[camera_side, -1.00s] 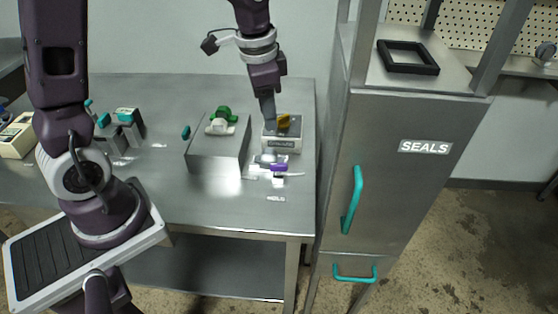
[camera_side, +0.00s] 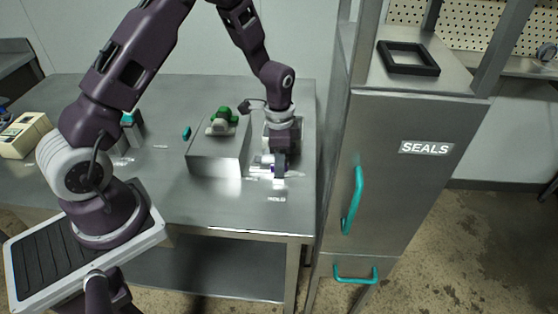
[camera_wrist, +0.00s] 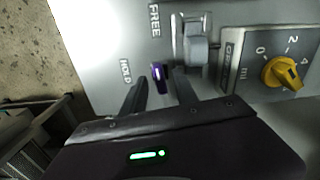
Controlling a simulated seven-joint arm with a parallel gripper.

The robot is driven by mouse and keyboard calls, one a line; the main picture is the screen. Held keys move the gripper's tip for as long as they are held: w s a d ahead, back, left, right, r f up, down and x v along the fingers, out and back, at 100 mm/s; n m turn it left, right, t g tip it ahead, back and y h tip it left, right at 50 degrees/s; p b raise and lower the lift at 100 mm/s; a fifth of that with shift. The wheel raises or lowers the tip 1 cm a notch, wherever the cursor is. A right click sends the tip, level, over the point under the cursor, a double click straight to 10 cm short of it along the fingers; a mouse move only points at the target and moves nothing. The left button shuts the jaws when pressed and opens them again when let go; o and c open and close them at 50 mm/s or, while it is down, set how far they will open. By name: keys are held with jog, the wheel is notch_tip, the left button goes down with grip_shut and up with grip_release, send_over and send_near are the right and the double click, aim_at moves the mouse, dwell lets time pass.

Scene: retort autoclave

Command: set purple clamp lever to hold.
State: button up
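The purple clamp lever (camera_wrist: 158,78) shows in the wrist view as a short purple handle beside a grey clamp block (camera_wrist: 196,45). The word HOLD (camera_wrist: 125,71) lies to its left and the word FREE (camera_wrist: 155,18) lies above it. My gripper (camera_wrist: 160,76) is open, with one finger on each side of the purple handle. I cannot tell whether either finger touches it. In the side view my gripper (camera_side: 279,172) points down over the lever and hides most of it; the HOLD label (camera_side: 276,199) lies nearer the table's front edge.
A yellow knob (camera_wrist: 282,73) on a numbered box stands right of the clamp in the wrist view. The SEALS cabinet (camera_side: 400,190) is to the right.

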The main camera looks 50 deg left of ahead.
grip_shut()
dwell(1.3)
